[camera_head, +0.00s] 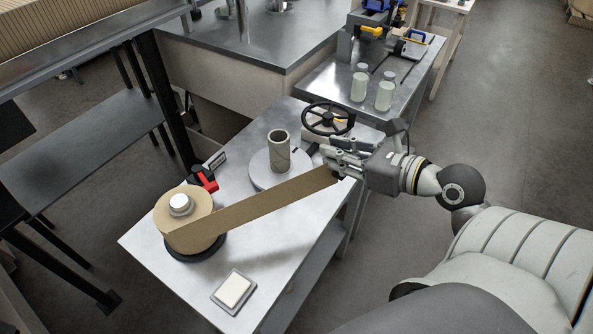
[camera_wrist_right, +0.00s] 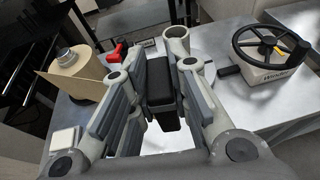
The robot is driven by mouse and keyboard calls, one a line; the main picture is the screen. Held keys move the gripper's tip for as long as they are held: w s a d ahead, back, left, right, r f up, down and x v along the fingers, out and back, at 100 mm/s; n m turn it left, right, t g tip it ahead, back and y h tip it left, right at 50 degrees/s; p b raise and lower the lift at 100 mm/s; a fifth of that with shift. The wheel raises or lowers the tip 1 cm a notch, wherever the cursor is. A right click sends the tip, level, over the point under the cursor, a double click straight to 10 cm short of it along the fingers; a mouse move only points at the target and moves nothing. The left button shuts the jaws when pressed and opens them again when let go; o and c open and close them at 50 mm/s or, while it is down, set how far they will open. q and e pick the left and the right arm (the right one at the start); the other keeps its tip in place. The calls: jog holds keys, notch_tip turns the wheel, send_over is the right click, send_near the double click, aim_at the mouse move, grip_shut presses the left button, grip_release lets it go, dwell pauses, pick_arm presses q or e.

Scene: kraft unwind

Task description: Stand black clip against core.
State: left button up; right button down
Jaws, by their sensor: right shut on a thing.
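The black clip (camera_wrist_right: 162,88) is a dark block between the fingers of my right gripper (camera_head: 334,163), which is shut on it in the wrist view. In the head view the fingers mostly hide it. The core (camera_head: 279,150) is an upright grey-green tube on a round grey plate (camera_head: 263,180); it also shows in the wrist view (camera_wrist_right: 177,45), beyond the fingers. My right gripper is to the right of the core, apart from it. A brown kraft strip (camera_head: 262,203) runs from the roll (camera_head: 170,205) to the fingers. My left gripper is not in view.
A black handwheel (camera_head: 328,118) on a winder stands behind my right gripper. A red-and-black tool (camera_head: 204,180) is by the roll. A white pad (camera_head: 233,290) lies near the front edge of the metal table (camera_head: 148,244). Pale jars (camera_head: 384,96) stand on the table behind.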

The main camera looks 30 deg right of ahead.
aim_at(287, 158)
jog(key=w+f, duration=0.2)
jog(key=w, duration=0.2)
jog(key=w+f+p, duration=0.1)
jog(key=w+f, duration=0.2)
jog(key=w, duration=0.1)
jog(key=w+f, duration=0.3)
jog(key=w, duration=0.1)
jog(key=shift+w+a+f+p, duration=0.2)
jog(key=shift+w+a+p, duration=0.15)
jog(key=shift+a+p, duration=0.05)
jog(key=shift+w+a+f, duration=0.1)
jog(key=shift+w+f, duration=0.45)
jog(key=shift+f, duration=1.65)
jog(key=shift+f, duration=0.15)
jog(key=c, duration=1.4)
grip_release()
jog(key=shift+o, duration=0.2)
